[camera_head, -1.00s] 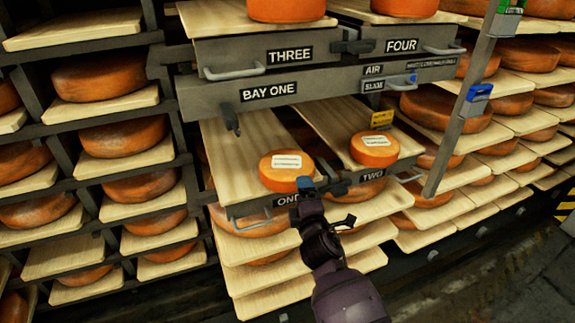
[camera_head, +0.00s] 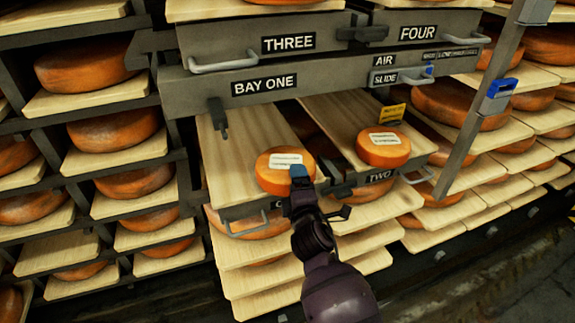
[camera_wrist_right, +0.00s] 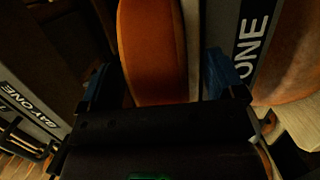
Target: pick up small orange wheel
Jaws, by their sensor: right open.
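A small orange wheel (camera_head: 272,180) with a white label on top sits at the front end of the left wooden drawer board. A second small orange wheel (camera_head: 383,150) with a white label sits on the right board, marked TWO. My right gripper (camera_head: 299,175) is at the front right edge of the left wheel, and its blue fingertip overlaps that wheel in the picture. In the right wrist view the open gripper (camera_wrist_right: 160,80) has an orange wheel (camera_wrist_right: 152,45) between its blue fingers. Contact cannot be told. My left gripper is not in view.
The BAY ONE beam (camera_head: 330,78) runs above both boards, with a dark latch hanging at its left. An upright post (camera_head: 482,110) with a blue tag stands to the right. Racks of larger wheels (camera_head: 85,68) fill both sides. Drawer handles stick out in front.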

